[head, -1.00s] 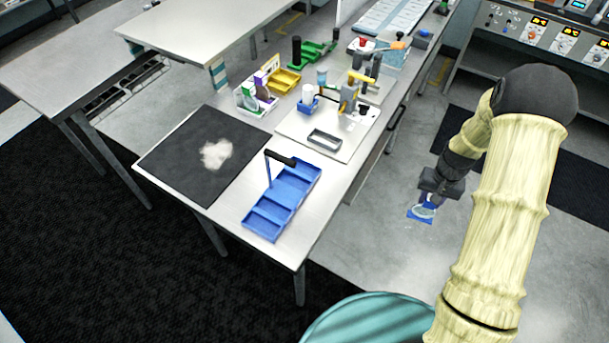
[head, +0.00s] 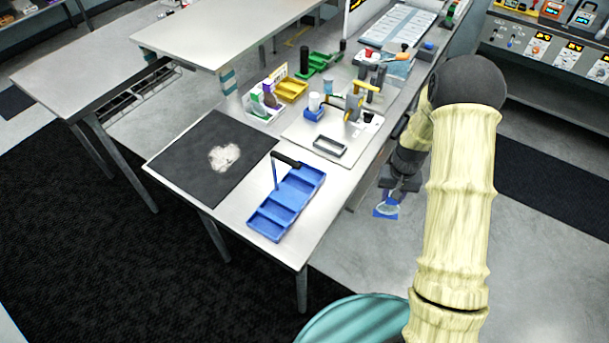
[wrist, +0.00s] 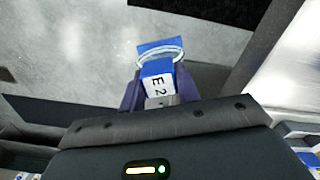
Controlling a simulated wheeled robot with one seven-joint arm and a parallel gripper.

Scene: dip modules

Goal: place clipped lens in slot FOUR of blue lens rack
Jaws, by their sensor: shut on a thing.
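The blue lens rack (head: 268,226) sits near the front corner of the table, with several compartments in a row and a post with a black handle at its left side. No slot numbers are readable. My gripper (head: 390,196) is to the right of the table, over the floor, apart from the rack. It is shut on the clipped lens (head: 387,210), a clear round lens with a blue part. In the wrist view the clip block (wrist: 158,84) sits between the fingers, blue with a white face marked "E 2". The lens ring lies beyond it.
A black mat (head: 185,160) with a white cloth-like patch lies left of the rack. Behind the rack are a pale board (head: 300,132) with a metal frame and fixtures, a white bin, and yellow and green trays. The table's right edge lies between my gripper and the rack.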

